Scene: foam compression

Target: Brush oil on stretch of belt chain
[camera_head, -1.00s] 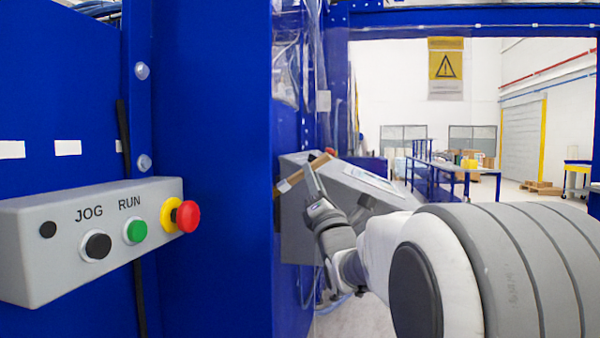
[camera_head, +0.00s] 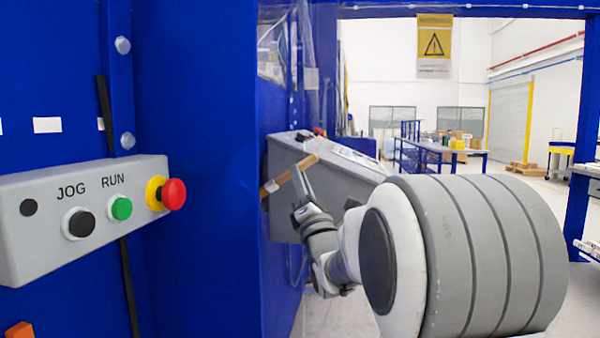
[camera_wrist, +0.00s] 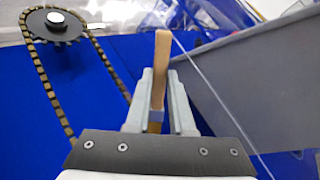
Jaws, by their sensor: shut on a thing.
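My gripper (camera_wrist: 160,85) is shut on a brush (camera_wrist: 162,55) with a pale wooden handle, which stands up between the two grey fingers in the wrist view. In the head view the brush (camera_head: 288,176) lies slanted across my gripper (camera_head: 303,188), in front of a grey box. The bristles are too small to make out clearly. The belt chain (camera_wrist: 42,82) shows at the left of the wrist view, looped around a dark toothed sprocket (camera_wrist: 58,38). A gap separates the brush from the chain in that picture. The chain is not visible in the head view.
A grey control box (camera_head: 90,215) with JOG, RUN and red stop buttons juts out at the left. Blue machine panels (camera_head: 200,150) stand beside my arm. A grey sloped box (camera_head: 335,185) is behind the gripper; it also shows in the wrist view (camera_wrist: 250,80).

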